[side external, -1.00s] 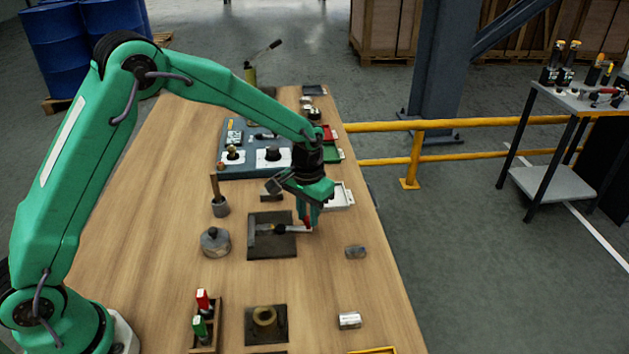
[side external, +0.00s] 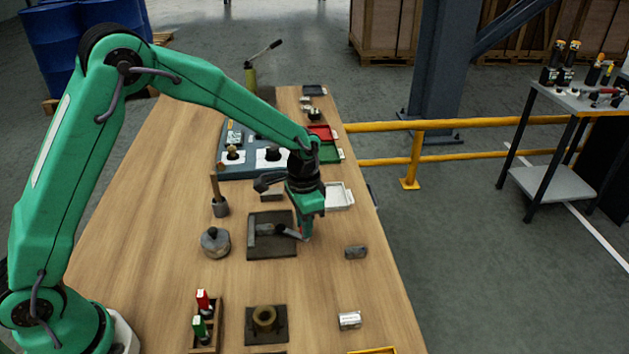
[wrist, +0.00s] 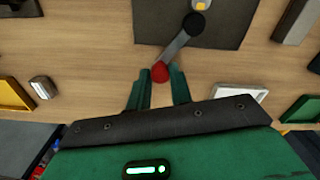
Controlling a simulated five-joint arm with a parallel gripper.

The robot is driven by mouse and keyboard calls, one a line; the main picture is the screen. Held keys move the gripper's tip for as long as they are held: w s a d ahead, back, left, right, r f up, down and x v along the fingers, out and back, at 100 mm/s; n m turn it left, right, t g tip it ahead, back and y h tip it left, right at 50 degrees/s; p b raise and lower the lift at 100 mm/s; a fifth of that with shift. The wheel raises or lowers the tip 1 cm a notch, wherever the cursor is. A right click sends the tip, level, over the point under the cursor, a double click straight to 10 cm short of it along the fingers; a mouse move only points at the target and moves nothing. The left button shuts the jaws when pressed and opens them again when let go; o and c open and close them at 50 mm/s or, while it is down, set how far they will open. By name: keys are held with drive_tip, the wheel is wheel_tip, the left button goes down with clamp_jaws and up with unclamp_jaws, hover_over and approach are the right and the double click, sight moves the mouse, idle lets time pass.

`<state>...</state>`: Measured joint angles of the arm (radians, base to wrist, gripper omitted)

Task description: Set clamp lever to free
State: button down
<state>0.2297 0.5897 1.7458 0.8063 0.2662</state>
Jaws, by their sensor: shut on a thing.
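The clamp lever (side external: 291,233) is a short grey arm on a dark square plate (side external: 272,250). It runs from a black pivot on the plate out past the plate's right edge, angled toward the camera. In the wrist view the lever (wrist: 178,44) ends in a red knob (wrist: 160,72), which sits between the tips of my green fingers. My gripper (side external: 306,236) points down at the lever's outer end and is shut on the knob. The knob is hidden by the fingers in the side view.
A grey cylinder (side external: 355,252) lies to the right of the plate. A round grey weight (side external: 215,241) stands to its left. A white tray (side external: 339,196) lies beyond my gripper. A plate with a brass ring (side external: 265,318) is nearer. Bare wood surrounds the plate.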

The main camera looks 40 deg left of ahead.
drive_tip(key=s+m, duration=0.1)
drive_tip(key=m, duration=0.1)
drive_tip(key=s+m, duration=0.1)
drive_tip(key=shift+m, duration=0.4)
drive_tip(key=shift+s+a+m, duration=0.2)
drive_tip(key=shift+s+m, duration=0.35)
drive_tip(key=shift+m, duration=0.4)
drive_tip(key=shift+s+a+m, duration=0.15)
drive_tip(key=shift+s+m, duration=0.4)
drive_tip(key=shift+m, duration=0.4)
drive_tip(key=c, duration=1.3)
unclamp_jaws()
drive_tip(key=shift+o, duration=0.2)
drive_tip(key=shift+r, duration=0.1)
wheel_tip(320, 180, up, 8)
